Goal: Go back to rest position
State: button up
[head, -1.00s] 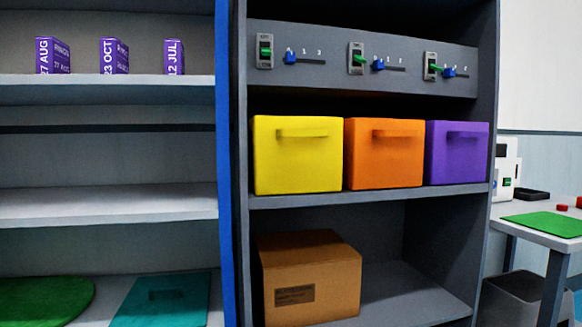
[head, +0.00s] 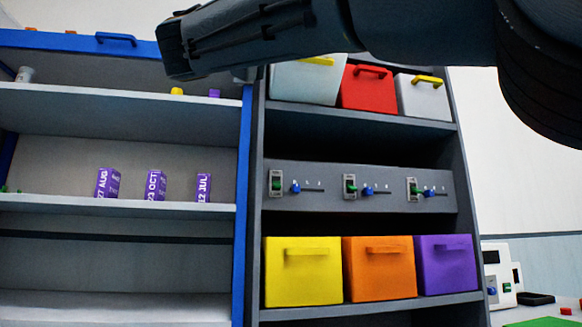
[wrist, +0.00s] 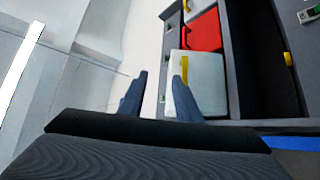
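My dark gripper (wrist: 158,92) shows in the wrist view with its two fingers apart and nothing between them. Past the fingers are a white bin (wrist: 208,85) with a yellow handle and a red bin (wrist: 201,32). In the head view my arm crosses the top of the picture from the right, and its dark end (head: 178,48) is in front of the upper left shelves. From the head view alone I cannot tell the finger opening.
A grey shelf holds yellow (head: 303,275), orange (head: 379,272) and purple (head: 446,267) bins. Above them is a switch panel (head: 325,190). Purple date boxes (head: 155,187) stand on the left shelf. A table with a white device (head: 498,275) is at the right.

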jog(key=w+a+f+n+y, duration=0.2)
jog(key=w+f+n+y, duration=0.3)
jog(key=f, duration=0.6)
jog(key=w+a+f+n+y, duration=0.2)
jog(key=w+f+n+y, duration=0.3)
jog(key=f, duration=0.6)
notch_tip(320, 180, down, 24)
jog(key=w+n+g+y, duration=0.1)
jog(key=w+g+y, duration=0.15)
jog(key=g, duration=0.25)
jog(key=s+d+f+g+y, duration=0.15)
jog(key=s+f+g, duration=0.35)
jog(key=f, duration=0.8)
jog(key=s+d+f+g+y, duration=0.1)
jog(key=s+f+g+y, duration=0.1)
jog(key=s+f, duration=0.8)
jog(key=s+d+f+m+g+y, duration=0.25)
jog(key=s+f+m+g, duration=0.2)
jog(key=s+f, duration=1.25)
jog(key=d+r+m+p, duration=0.6)
jog(key=d+r+p, duration=1.2)
jog(key=r+p, duration=0.5)
jog(key=g+p, duration=0.1)
jog(key=p, duration=0.2)
jog(key=shift+w+d+p, duration=0.15)
jog(key=shift+d+p, duration=0.15)
jog(key=shift+d, duration=0.05)
